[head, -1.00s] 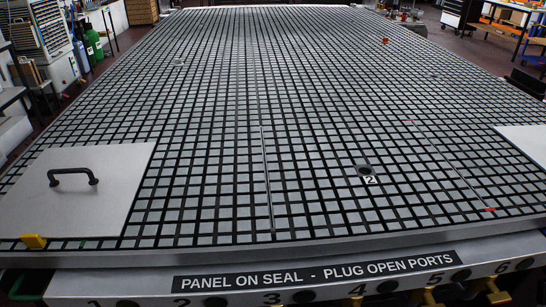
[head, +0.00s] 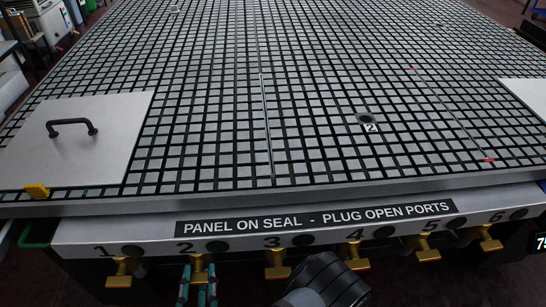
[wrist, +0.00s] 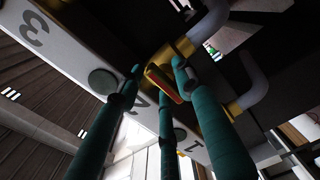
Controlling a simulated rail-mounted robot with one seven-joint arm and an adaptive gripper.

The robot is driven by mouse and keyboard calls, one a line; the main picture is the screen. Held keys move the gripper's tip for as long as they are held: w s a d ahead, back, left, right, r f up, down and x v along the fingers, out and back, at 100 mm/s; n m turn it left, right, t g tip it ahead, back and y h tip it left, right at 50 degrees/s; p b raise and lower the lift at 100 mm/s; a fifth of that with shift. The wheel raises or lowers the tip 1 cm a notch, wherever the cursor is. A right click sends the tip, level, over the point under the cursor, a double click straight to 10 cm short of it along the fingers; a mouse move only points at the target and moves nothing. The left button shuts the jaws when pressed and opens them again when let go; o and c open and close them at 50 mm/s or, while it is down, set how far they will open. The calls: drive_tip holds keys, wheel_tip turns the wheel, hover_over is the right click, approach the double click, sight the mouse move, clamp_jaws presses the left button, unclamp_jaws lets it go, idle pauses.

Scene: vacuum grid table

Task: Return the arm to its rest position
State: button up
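My gripper (head: 198,285) shows at the bottom of the head view, with teal fingers pointing up just below the brass valve handle (head: 198,266) under number 2. In the wrist view my gripper (wrist: 157,85) has its teal fingers spread apart. A yellow handle with a reddish end (wrist: 164,84) shows between and beyond the fingertips. A gap shows between the left finger and the handle; I cannot tell if the right finger touches it. Nothing is seen held. My dark and grey arm link shows at the bottom centre of the head view.
The table's front rail (head: 140,229) carries numbered ports, with several brass valve handles below it.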

drive_tip(key=shift+w+r+n, duration=0.1)
drive_tip(key=shift+w+n, duration=0.2)
drive_tip(key=shift+n, duration=0.2)
drive_tip(key=n, duration=0.3)
drive_tip(key=shift+a, duration=0.1)
drive_tip(key=shift+s+a, duration=0.1)
